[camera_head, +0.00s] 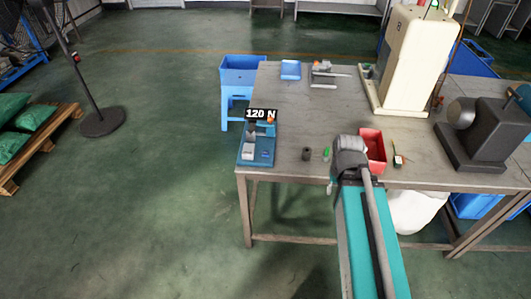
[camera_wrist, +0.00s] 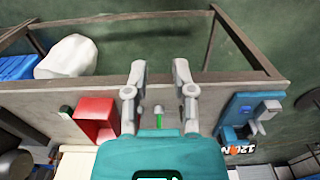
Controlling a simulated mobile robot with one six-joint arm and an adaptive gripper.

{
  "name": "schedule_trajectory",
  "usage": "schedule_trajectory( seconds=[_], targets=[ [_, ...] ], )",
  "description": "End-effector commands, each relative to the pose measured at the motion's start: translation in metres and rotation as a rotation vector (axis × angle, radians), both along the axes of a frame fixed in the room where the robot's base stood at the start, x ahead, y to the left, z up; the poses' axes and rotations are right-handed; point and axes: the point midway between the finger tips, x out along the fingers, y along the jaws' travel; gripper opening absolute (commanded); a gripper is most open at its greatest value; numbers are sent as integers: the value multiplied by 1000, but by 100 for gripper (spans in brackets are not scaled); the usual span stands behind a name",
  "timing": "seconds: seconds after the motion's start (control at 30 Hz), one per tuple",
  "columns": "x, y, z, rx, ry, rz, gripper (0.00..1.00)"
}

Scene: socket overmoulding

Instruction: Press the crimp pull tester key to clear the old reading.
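The crimp pull tester (camera_head: 257,150) is a blue unit with grey blocks on the table's front left corner. A label above it reads 120 N. In the wrist view the tester (camera_wrist: 244,112) is at the right, its label partly cut by the angle. I cannot clearly tell its key from its other small parts. My gripper (camera_head: 349,150) is over the table's front edge, to the right of the tester and apart from it. In the wrist view my gripper (camera_wrist: 160,66) has its two fingers spread with nothing held between them.
A dark cylinder (camera_head: 306,154), a small green part (camera_head: 326,153) and a red bin (camera_head: 375,146) lie near my gripper. A cream press (camera_head: 407,60) and a dark machine (camera_head: 480,135) stand to the right. Floor left of the table is clear near it.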

Motion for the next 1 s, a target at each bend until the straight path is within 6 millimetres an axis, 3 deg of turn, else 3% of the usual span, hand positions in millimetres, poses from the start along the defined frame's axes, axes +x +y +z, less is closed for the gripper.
schedule_trajectory(
  seconds=[0.03,0.13,1.0],
  targets=[
    [0,0,0,0,0,0,16],
    [0,0,0,0,0,0,0],
    [0,0,0,0,0,0,0]
  ],
)
